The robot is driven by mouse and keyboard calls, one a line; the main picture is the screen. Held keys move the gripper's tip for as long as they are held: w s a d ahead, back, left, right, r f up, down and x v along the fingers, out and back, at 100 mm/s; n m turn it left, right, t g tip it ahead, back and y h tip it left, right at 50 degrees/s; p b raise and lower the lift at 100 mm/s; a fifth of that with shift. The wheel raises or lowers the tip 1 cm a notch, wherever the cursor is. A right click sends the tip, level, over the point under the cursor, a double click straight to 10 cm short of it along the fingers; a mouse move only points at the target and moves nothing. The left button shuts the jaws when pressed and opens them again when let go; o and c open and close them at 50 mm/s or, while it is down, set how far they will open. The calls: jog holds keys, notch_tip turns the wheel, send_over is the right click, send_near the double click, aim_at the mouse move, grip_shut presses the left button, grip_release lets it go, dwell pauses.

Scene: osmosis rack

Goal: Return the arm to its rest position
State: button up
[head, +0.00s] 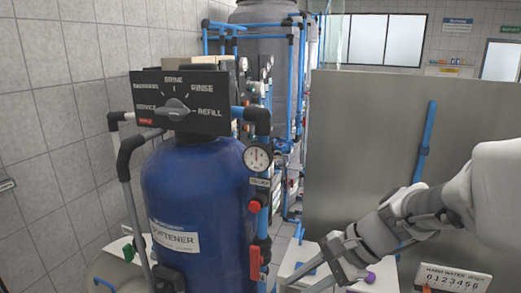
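My arm (430,205) reaches in from the right edge of the head view, angled down to the left. My gripper (316,276) is low in the picture, right of the blue softener tank. Its two fingers look spread apart, with nothing seen between them. It is over a white surface (292,262), and I cannot tell whether it touches it. A small purple knob or cap (370,277) shows just right of the gripper.
The blue softener tank (195,205) with its black dial panel (180,103) fills the left-middle. A gauge (257,158) and red valve handle (254,262) face the gripper. A grey panel (365,140) stands behind my arm. A hard-water counter sign (453,280) is at lower right.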

jog(key=s+d+r+n+t+h+p, duration=0.1)
jog(key=s+d+r+n+t+h, duration=0.3)
jog(key=s+n, duration=0.6)
notch_tip(320, 180, up, 2)
jog(key=d+n+h, duration=0.2)
jog(key=h, duration=0.1)
jog(key=shift+r+n+h, duration=0.2)
jog(key=shift+n+h, duration=0.1)
jog(key=shift+n, duration=0.1)
jog(key=shift+a, duration=0.2)
